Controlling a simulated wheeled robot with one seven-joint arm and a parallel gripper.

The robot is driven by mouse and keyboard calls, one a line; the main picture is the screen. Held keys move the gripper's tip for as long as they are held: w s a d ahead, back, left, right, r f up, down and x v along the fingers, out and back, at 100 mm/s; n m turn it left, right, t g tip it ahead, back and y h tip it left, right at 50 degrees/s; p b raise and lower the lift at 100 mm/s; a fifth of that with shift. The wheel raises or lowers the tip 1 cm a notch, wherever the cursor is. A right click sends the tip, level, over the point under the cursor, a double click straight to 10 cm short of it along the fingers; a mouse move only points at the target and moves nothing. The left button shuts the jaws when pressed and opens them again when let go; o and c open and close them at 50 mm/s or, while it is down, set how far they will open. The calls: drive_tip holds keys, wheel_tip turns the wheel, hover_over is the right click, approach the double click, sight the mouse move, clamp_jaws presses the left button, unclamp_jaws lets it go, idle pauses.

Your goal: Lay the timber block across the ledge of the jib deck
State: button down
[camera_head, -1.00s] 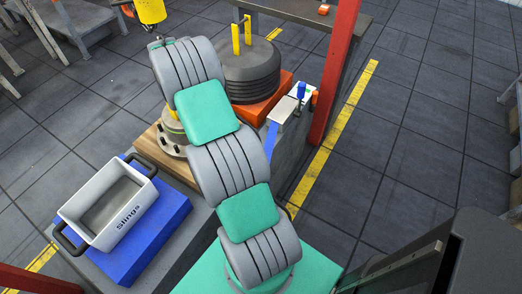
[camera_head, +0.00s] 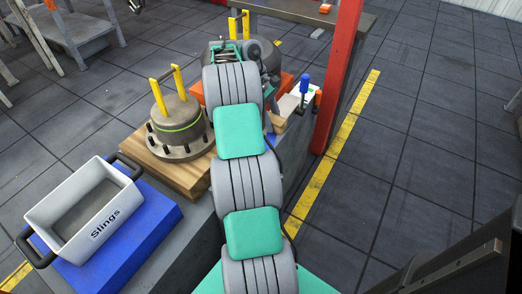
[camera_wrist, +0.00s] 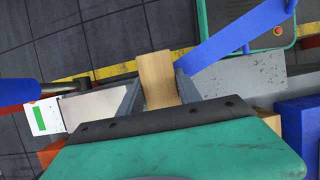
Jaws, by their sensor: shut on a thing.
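My gripper (camera_wrist: 157,86) is shut on the timber block (camera_wrist: 155,68), a pale wooden piece held between the two dark fingers in the wrist view. The block's far end sticks out past the fingertips. In the head view my arm hides most of the gripper, and a small tan part (camera_head: 279,122) beside the wrist appears to be the block. A grey deck surface (camera_wrist: 222,78) lies below the gripper, with a blue strip (camera_wrist: 225,38) to the block's right. I cannot tell which part is the ledge, or whether the block touches anything.
A flanged hub with yellow handles (camera_head: 180,125) stands on a wooden board (camera_head: 152,160) left of my arm. A white Slings bin (camera_head: 62,205) sits on a blue base (camera_head: 150,222). Blue- and orange-handled tools (camera_head: 304,86) and a red post (camera_head: 342,75) stand close on the right.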

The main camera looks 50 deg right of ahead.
drive_tip(key=a+f+b, duration=0.1)
drive_tip(key=w+f+b, duration=0.1)
drive_tip(key=f, duration=0.1)
drive_tip(key=w+a+f+b, duration=0.1)
drive_tip(key=shift+a+f, duration=0.3)
drive_tip(key=shift+f, duration=0.05)
drive_tip(key=f+b, duration=0.2)
drive_tip(key=b, duration=0.1)
drive_tip(key=f+b, duration=0.1)
drive_tip(key=f, duration=0.1)
drive_tip(key=shift+w+a+b, duration=0.2)
drive_tip(key=shift+a+b, duration=0.1)
drive_tip(key=shift+r, duration=0.3)
drive_tip(key=shift+f, duration=0.25)
drive_tip(key=c, duration=0.8)
unclamp_jaws()
drive_tip(key=shift+c, duration=0.2)
drive_tip(key=shift+r, duration=0.1)
